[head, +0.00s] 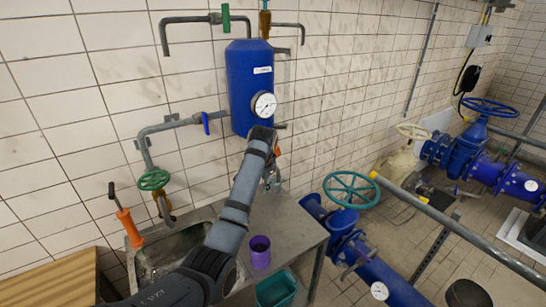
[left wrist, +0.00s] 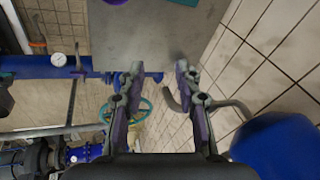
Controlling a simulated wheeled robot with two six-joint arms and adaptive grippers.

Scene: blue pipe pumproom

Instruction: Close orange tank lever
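The blue tank (head: 250,85) with a round white gauge (head: 264,105) hangs on the tiled wall; its side also shows in the left wrist view (left wrist: 278,148). An upright orange-brown lever (head: 265,22) is on the pipe above the tank. A small orange patch (head: 278,152) shows just below the tank, beside my wrist; I cannot tell what it belongs to. My left gripper (head: 272,180) is below the tank, partly hidden behind my own arm. In the left wrist view its fingers (left wrist: 158,72) are apart with nothing between them. My right gripper is out of view.
A green lever (head: 226,18) and a blue lever (head: 206,123) sit on nearby pipes. Below are a metal table (head: 300,235) with a purple cup (head: 260,252), and a sink (head: 165,262). Blue pipes with a green handwheel (head: 351,190) stand at right.

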